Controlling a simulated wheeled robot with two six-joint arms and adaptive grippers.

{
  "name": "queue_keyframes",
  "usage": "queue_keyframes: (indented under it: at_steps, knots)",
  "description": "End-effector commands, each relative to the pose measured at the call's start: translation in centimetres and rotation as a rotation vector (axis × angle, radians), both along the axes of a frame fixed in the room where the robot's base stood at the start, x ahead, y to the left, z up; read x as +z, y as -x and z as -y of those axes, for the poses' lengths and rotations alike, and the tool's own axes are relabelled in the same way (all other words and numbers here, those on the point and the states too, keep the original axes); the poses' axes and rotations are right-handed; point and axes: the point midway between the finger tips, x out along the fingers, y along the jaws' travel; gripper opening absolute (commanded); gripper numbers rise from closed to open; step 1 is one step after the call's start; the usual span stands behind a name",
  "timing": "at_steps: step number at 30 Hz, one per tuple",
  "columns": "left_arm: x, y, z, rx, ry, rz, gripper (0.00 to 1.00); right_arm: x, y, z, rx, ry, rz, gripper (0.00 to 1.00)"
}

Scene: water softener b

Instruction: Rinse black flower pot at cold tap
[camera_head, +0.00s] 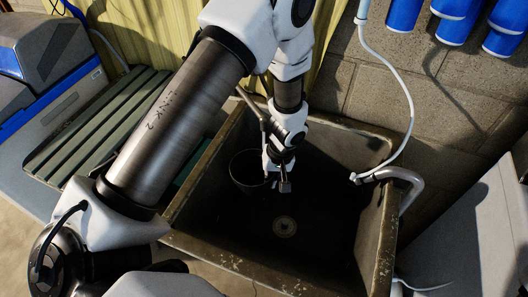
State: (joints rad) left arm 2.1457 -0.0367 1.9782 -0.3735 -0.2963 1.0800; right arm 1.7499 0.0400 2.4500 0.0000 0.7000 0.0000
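A black flower pot (243,174) is inside the dark sink (372,232), toward its left side. It is hard to separate from the shaded basin, and my arm covers its right part. My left gripper (284,185) points down into the sink at the pot's right edge. Its fingers are small and dark, so I cannot tell whether they are shut on the rim or only beside it. A curved metal tap pipe (408,177) is at the sink's right rim, with a pale hose by it. I see no running water. My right gripper is out of view.
A round drain (284,226) shows on the sink floor. A green slatted bench (98,127) and a grey-blue box (47,60) are at the left. A grey block wall (440,90) with blue containers (453,22) is behind. A pale cabinet (475,230) stands at the right.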

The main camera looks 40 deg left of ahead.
Motion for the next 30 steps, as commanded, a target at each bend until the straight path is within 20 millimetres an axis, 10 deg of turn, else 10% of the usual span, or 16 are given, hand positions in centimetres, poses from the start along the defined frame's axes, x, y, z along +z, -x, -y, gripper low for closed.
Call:
queue_keyframes:
  at_steps: [30]
  knots:
    - [4.1,5.0,0.6,0.0,-0.001,0.001,0.0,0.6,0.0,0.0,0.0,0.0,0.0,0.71]
